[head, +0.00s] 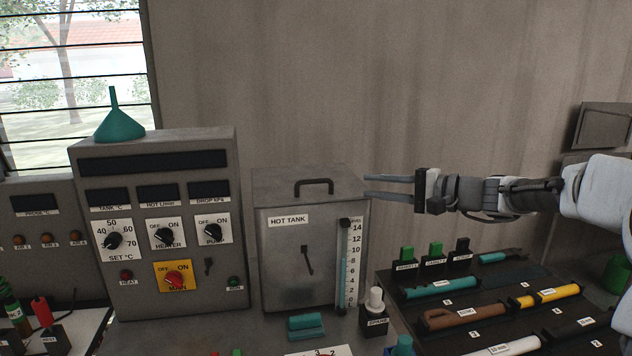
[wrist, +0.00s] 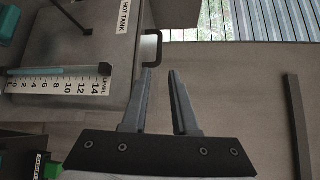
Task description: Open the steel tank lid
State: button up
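The steel tank (head: 277,255), labelled HOT TANK, stands against the wall with its flat lid (head: 270,184) closed. In the wrist view the handle (wrist: 152,48) shows just beyond the left fingertip, at the edge of the tank (wrist: 100,40). My gripper (head: 368,187) reaches in from the right at about lid height, its tips close to the lid's right edge in the head view. In the wrist view its two fingers (wrist: 162,75) are apart with nothing between them. I cannot tell whether a finger touches the tank.
A level gauge (head: 345,265) runs down the tank's front right. A control panel (head: 160,220) with a green funnel (head: 120,118) on top stands to the left. A dark tray (head: 470,300) with several labelled tools lies at the right. The wall area above the tank is clear.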

aim_at(319, 182)
jog(key=p+x, duration=0.1)
jog(key=x, duration=1.4)
jog(key=shift+f, duration=0.1)
grip_shut()
dwell(0.8)
